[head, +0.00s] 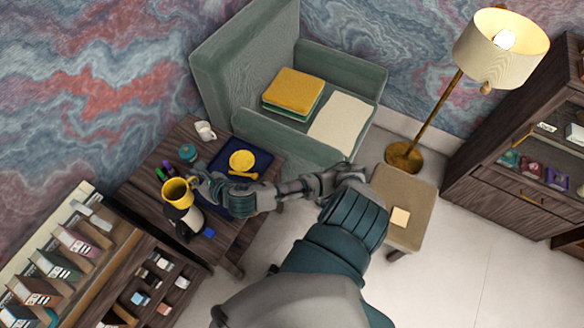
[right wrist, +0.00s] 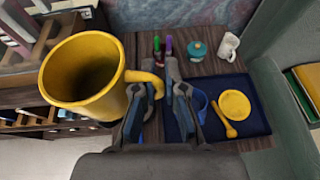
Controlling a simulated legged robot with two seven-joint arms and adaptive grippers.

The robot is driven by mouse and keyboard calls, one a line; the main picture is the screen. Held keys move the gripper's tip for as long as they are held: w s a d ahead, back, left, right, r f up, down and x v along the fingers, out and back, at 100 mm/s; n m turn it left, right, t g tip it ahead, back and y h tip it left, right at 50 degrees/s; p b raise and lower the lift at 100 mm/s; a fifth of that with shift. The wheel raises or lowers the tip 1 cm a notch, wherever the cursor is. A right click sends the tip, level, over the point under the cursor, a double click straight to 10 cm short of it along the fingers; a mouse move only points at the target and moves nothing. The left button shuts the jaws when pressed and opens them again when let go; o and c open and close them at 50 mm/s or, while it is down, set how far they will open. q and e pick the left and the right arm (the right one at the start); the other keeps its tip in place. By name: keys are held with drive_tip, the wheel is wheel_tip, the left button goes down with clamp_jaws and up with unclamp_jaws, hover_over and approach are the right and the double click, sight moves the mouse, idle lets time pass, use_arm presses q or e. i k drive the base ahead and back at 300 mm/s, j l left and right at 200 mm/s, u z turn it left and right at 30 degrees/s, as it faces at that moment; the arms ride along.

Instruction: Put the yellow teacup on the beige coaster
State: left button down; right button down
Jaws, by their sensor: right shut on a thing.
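The yellow teacup (head: 177,194) is upright over the left part of the dark wooden desk in the head view. It looms large and tilted at the left of the right wrist view (right wrist: 88,78), apparently above the desk. My right gripper (head: 196,182) is shut on its handle (right wrist: 147,79); the fingers also show in the right wrist view (right wrist: 166,84). The beige coaster (head: 400,217) lies flat and bare on a tan stool (head: 421,192), far to the right of the teacup. My left gripper is not in view.
A dark blue tray (right wrist: 258,122) on the desk holds a yellow dish (right wrist: 234,104) and a yellow spoon (right wrist: 226,123). A teal pot (right wrist: 197,51) and a white mug (right wrist: 229,46) stand behind. A green armchair (head: 262,132) and floor lamp (head: 404,155) stand beyond.

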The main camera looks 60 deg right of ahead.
sight(397, 217)
drive_tip(key=k+l+z, duration=0.1)
drive_tip(key=z, duration=0.8)
drive_tip(key=k+l, duration=0.05)
